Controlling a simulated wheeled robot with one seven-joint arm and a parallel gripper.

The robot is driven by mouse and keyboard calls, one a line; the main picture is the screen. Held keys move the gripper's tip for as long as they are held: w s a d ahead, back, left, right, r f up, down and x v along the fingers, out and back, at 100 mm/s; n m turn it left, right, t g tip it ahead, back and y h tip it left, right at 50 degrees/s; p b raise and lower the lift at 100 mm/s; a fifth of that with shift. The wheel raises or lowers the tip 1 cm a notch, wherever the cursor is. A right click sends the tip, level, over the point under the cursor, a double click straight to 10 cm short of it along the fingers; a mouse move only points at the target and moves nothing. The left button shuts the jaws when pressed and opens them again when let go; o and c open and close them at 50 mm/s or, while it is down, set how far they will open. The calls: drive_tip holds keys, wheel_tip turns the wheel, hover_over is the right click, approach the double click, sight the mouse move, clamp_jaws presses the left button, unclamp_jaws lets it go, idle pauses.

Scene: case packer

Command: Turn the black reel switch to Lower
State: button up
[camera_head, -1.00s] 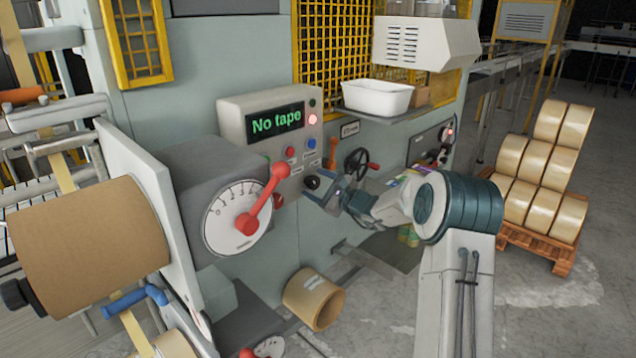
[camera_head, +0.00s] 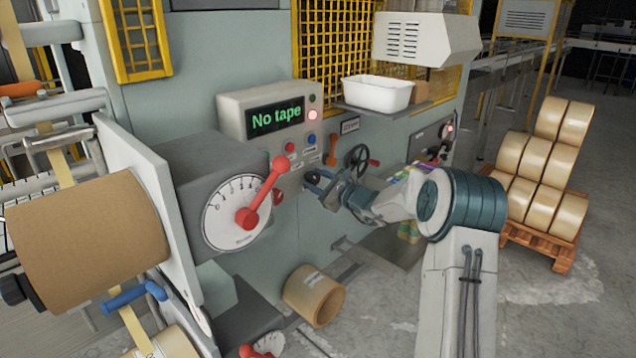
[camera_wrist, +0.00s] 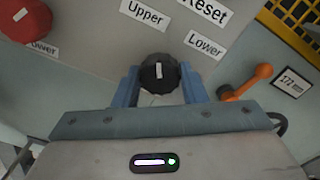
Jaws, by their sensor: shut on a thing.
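The black reel switch (camera_wrist: 159,73) is a round ribbed knob on the grey panel. It sits between the two blue fingers of my gripper (camera_wrist: 159,88), which is shut on it. Its white mark points nearly straight up in the wrist view, between the label Upper (camera_wrist: 145,13) at upper left and the label Lower (camera_wrist: 205,45) at right. In the head view my gripper (camera_head: 316,184) is at the panel below the display box, and the fingers largely hide the knob.
An orange lever (camera_wrist: 248,83) stands close right of my gripper. A red knob (camera_wrist: 25,18) is at upper left in the wrist view. In the head view, a red dial lever (camera_head: 264,195) is left of my gripper, and a black handwheel (camera_head: 358,160) is to the right. The display (camera_head: 275,116) reads "No tape".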

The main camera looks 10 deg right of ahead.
drive_tip(key=m, duration=0.3)
drive_tip(key=shift+m, duration=0.3)
drive_tip(key=m, duration=0.3)
drive_tip(key=shift+r+m+p, duration=0.1)
drive_tip(key=shift+m+p, duration=0.2)
drive_tip(key=shift+p, duration=0.1)
drive_tip(key=m+p, duration=0.2)
drive_tip(key=m, duration=0.2)
drive_tip(key=shift+r, duration=0.1)
drive_tip(key=shift+m+p, duration=0.85)
drive_tip(key=shift+m, duration=0.55)
drive_tip(key=o, duration=1)
drive_tip(key=shift+f, duration=0.2)
drive_tip(key=shift+d, duration=0.1)
drive_tip(key=b+v, duration=0.3)
drive_tip(key=v, duration=1)
drive_tip(key=shift+s+d+b, duration=0.2)
drive_tip(key=shift+s+b, duration=0.1)
